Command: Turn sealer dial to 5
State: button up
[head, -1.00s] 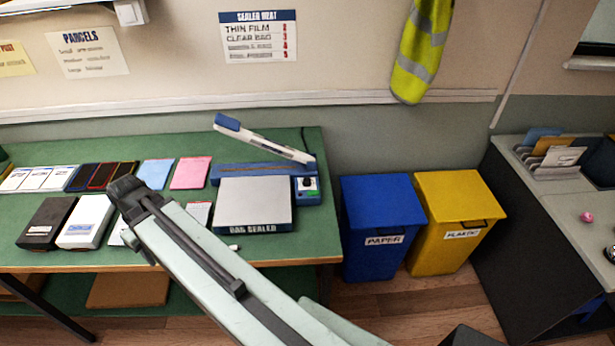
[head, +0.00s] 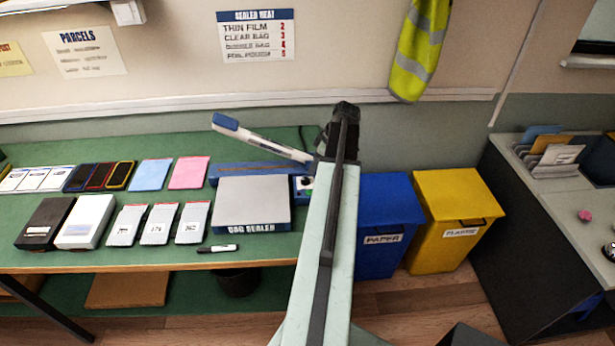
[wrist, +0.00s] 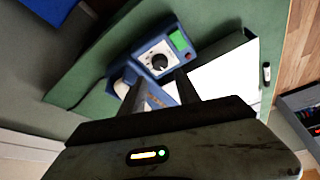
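The bag sealer (head: 253,204) stands on the green bench, with its white and blue lever arm (head: 262,138) raised. Its dial (wrist: 159,63) is a dark knob on a white face, on the blue control box beside a green patch (wrist: 178,40). The dial's scale is too small to read. My gripper (wrist: 160,86) is open and empty, its two dark fingers apart and pointing toward the dial. The fingers appear short of the knob; the exact gap cannot be told. In the head view my arm covers part of the control box and hides the fingertips.
A sealer heat poster (head: 257,36) hangs on the wall. A blue paper bin (head: 385,215) and a yellow plastic bin (head: 455,215) stand right of the bench.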

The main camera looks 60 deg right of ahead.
aim_at(306, 179)
jog(key=b+x, duration=0.6)
jog(key=x, duration=0.1)
jog(key=shift+s+f, duration=0.1)
jog(key=shift+w+f+b, duration=0.25)
jog(key=shift+b, duration=0.15)
jog(key=shift+r, duration=0.1)
